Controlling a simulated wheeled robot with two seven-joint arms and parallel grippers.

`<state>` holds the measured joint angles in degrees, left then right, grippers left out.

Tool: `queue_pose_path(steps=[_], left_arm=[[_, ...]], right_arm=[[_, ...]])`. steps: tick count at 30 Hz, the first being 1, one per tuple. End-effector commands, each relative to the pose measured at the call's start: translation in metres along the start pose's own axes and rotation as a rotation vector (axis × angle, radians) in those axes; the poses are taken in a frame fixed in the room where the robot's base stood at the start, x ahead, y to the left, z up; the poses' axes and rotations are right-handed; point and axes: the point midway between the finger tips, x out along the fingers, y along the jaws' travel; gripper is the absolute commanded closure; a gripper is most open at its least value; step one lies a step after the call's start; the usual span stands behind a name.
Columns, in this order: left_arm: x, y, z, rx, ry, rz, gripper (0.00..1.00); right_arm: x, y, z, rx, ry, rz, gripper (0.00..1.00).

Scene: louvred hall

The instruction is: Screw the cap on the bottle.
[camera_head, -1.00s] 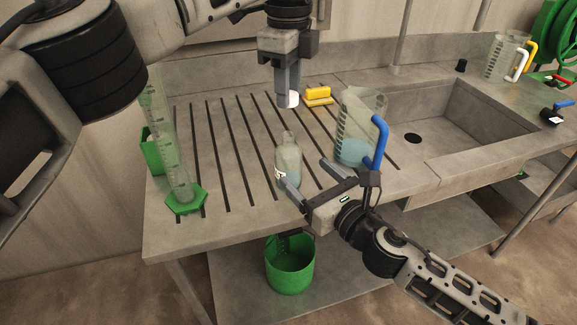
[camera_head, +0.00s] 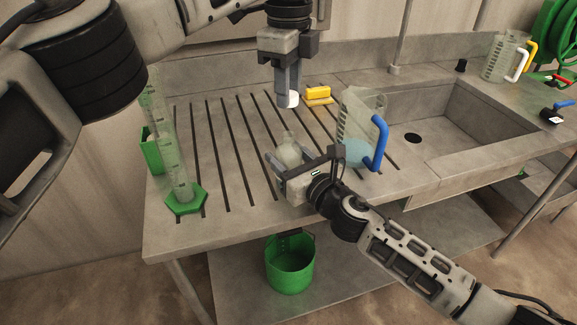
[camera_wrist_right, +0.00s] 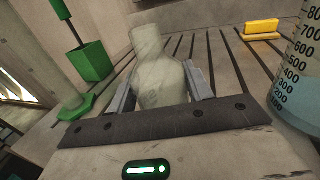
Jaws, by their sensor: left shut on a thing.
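The clear glass bottle (camera_head: 289,153) stands upright on the grooved drainboard, its lower part hidden behind my right gripper. In the right wrist view the bottle (camera_wrist_right: 160,70) rises between the two fingers. My right gripper (camera_head: 297,160) is open, with one finger on each side of the bottle; the fingers look spread wider than its body. The white cap (camera_head: 291,101) is at the tips of my left gripper (camera_head: 288,94), which is shut on it. The cap is held above the drainboard, behind the bottle in the head view and apart from its neck.
A measuring jug (camera_head: 357,125) with a blue handle stands close right of my right gripper. A tall cylinder on a green base (camera_head: 186,199) stands left. A yellow sponge (camera_head: 318,93) lies beside the cap. The sink (camera_head: 455,125) is at right; a green bucket (camera_head: 290,266) is below.

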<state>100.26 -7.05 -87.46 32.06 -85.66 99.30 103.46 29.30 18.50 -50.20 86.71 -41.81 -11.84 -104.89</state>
Motion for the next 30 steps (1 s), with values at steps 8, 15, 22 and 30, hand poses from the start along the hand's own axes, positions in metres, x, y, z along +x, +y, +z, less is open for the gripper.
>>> queue_pose_path(steps=[8,15,22,30], left_arm=[[0.006,0.0,0.0,0.0,0.0,0.001,0.92],[0.041,0.001,0.001,0.0,0.002,0.003,0.92],[0.05,0.0,0.0,0.0,0.001,0.0,0.92],[0.05,0.0,0.0,0.0,0.001,0.0,0.92]], right_arm=[[0.0,0.0,0.0,0.0,0.001,0.0,0.91],[0.0,0.0,0.0,0.0,0.001,0.0,0.91],[0.0,0.0,-0.001,0.0,0.001,0.0,0.91],[0.0,0.0,-0.001,0.0,0.001,0.0,0.91]])
